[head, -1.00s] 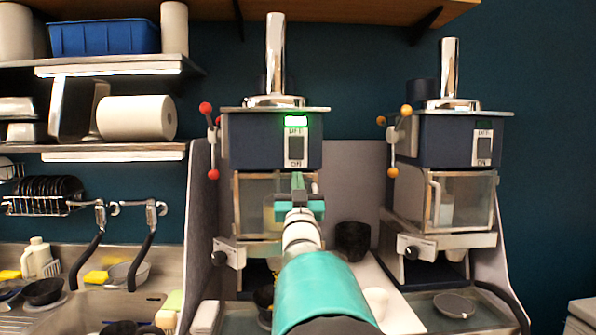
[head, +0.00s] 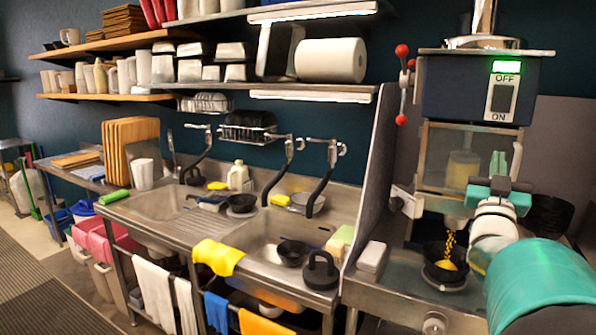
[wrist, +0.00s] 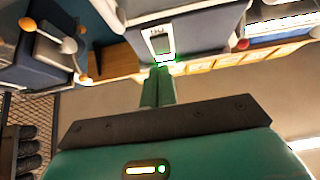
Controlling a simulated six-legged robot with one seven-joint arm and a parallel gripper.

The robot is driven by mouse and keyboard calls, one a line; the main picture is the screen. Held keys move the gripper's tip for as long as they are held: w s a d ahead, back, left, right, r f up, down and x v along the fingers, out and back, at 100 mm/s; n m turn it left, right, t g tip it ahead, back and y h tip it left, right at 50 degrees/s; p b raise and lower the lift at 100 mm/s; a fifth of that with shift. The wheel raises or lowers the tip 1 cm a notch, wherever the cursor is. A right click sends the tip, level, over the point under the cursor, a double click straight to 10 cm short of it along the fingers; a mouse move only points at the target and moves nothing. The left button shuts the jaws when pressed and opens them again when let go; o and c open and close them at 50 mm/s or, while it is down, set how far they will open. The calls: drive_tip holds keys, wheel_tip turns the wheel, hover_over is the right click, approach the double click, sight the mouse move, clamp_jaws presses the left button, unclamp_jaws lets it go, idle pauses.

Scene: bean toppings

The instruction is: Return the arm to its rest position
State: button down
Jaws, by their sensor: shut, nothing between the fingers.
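My arm reaches in from the lower right of the head view. My teal gripper (head: 498,165) is in front of the clear hopper of a dark blue dispenser (head: 450,90), below its OFF/ON switch. The gripper is shut with nothing in it; in the wrist view its fingers (wrist: 158,86) are together and point up at the switch panel. The green light (head: 507,67) on the dispenser is lit. Yellow beans (head: 450,248) fall from its outlet into a black bowl (head: 432,252) below, which also holds some. My arm partly hides the dispenser's lower right.
A metal sink counter (head: 180,222) runs along the left, with black bowls, sponges and cloths. Shelves (head: 110,98) with cups and containers hang above it. A grey partition (head: 368,175) stands between sink and dispenser. Open floor (head: 50,290) lies at the lower left.

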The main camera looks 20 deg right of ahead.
drive_tip(key=w+a+f+n+g+y, duration=0.1)
drive_tip(key=w+a+f+y, duration=0.1)
drive_tip(key=a+f+y, duration=0.35)
drive_tip(key=w+a+f+n+y, duration=0.2)
drive_tip(key=a+y, duration=0.1)
drive_tip(key=a, duration=0.6)
drive_tip(key=w+a+f+n+g+y, duration=0.1)
drive_tip(key=w+a+f+y, duration=0.25)
drive_tip(key=a, duration=0.45)
drive_tip(key=s+a+f+n+g+y, duration=0.3)
drive_tip(key=s+a+f+g, duration=0.1)
drive_tip(key=s+a+f, duration=0.4)
drive_tip(key=s+a+f+n+g+y, duration=0.2)
drive_tip(key=s+a+f+g+y, duration=0.2)
drive_tip(key=s+a+f, duration=0.4)
drive_tip(key=s+a+g, duration=0.1)
drive_tip(key=s+a, duration=0.1)
drive_tip(key=a, duration=0.3)
drive_tip(key=shift+s+a+n, duration=0.15)
drive_tip(key=shift+s+n, duration=0.25)
